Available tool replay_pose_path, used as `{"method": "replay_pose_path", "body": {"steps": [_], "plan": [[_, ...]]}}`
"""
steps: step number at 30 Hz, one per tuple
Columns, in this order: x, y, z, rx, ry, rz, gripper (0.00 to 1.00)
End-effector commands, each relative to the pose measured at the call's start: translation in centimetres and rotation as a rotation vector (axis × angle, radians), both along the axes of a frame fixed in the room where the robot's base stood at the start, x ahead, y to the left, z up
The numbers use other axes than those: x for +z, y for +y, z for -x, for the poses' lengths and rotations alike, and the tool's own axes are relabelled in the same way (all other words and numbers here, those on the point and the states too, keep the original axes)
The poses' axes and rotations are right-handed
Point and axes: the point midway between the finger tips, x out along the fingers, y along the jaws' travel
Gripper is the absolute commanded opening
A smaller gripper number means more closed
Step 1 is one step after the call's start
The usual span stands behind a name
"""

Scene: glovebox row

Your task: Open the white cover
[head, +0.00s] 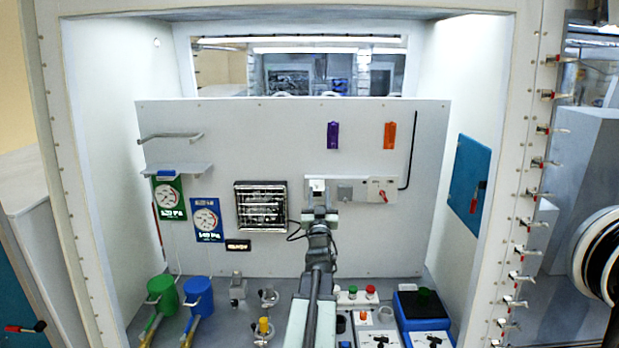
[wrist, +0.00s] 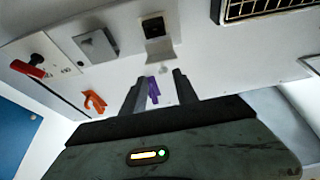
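A white cover (wrist: 160,52) shows in the wrist view as a flap sticking out at one edge of a dark square socket (wrist: 153,27). The socket's dark face is exposed, so the flap looks swung open. In the head view the white cover (head: 317,185) is a small pale patch on the back-wall panel, just above my gripper (head: 319,213). In the wrist view my gripper (wrist: 158,77) has its two fingers apart, with nothing held between them. The flap lies just beyond the fingertips; I cannot tell whether they touch.
Beside the socket are a grey box (head: 345,193) and a red switch (head: 382,196). A purple hook (head: 333,135) and an orange hook (head: 390,135) hang above. A black grille (head: 261,206) is to the left. Devices and green and blue containers stand on the floor below.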

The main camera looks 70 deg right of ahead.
Motion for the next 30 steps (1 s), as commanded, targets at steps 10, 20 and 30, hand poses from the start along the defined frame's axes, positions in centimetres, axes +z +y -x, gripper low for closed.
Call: {"method": "replay_pose_path", "body": {"steps": [10, 20, 30], "plan": [[2.1, -3.8, -2.3, 0.01, 0.0, -0.002, 0.36], [3.0, -6.3, -3.5, 0.012, 0.0, -0.002, 0.36], [2.9, -6.2, -3.6, 0.013, 0.001, -0.003, 0.0]]}}
